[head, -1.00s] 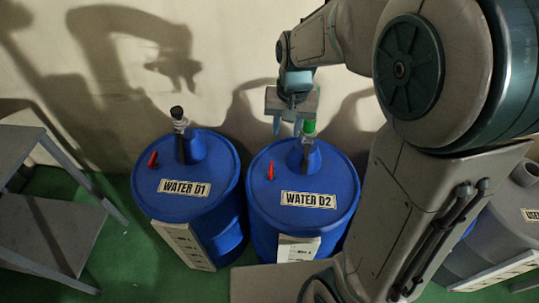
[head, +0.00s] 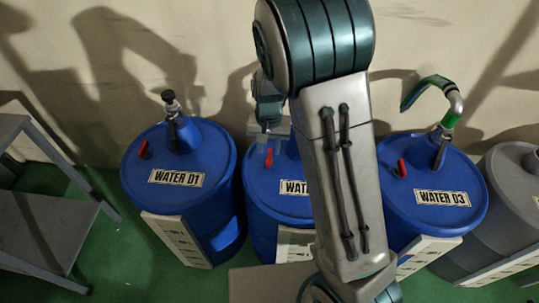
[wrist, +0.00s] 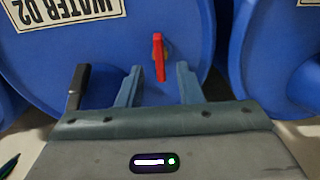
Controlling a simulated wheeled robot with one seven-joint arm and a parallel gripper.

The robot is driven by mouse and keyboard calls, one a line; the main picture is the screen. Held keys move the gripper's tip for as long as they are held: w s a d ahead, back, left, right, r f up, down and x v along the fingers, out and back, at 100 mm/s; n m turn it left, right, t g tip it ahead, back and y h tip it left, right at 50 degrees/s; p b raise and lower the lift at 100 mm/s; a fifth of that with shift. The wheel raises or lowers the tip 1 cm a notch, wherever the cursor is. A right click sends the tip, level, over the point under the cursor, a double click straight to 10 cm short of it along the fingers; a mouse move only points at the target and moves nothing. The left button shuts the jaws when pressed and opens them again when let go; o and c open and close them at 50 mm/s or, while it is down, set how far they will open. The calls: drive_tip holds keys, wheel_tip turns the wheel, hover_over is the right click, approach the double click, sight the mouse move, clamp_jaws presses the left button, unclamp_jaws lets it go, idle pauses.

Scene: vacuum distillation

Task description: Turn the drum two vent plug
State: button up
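The drum two vent plug (head: 268,155) is a small red lever-like piece on top of the blue drum marked WATER D2 (head: 262,190). My arm hides the right part of drum two.
Blue drum WATER D1 (head: 180,205) stands at the left and WATER D3 (head: 440,215) at the right, each with a red plug. A curved green pipe (head: 428,85) rises from D3. A grey drum (head: 510,225) and a grey step stand (head: 50,215) flank them.

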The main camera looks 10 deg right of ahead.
sight(269, 156)
drive_tip(key=shift+f, duration=1.6)
clamp_jaws()
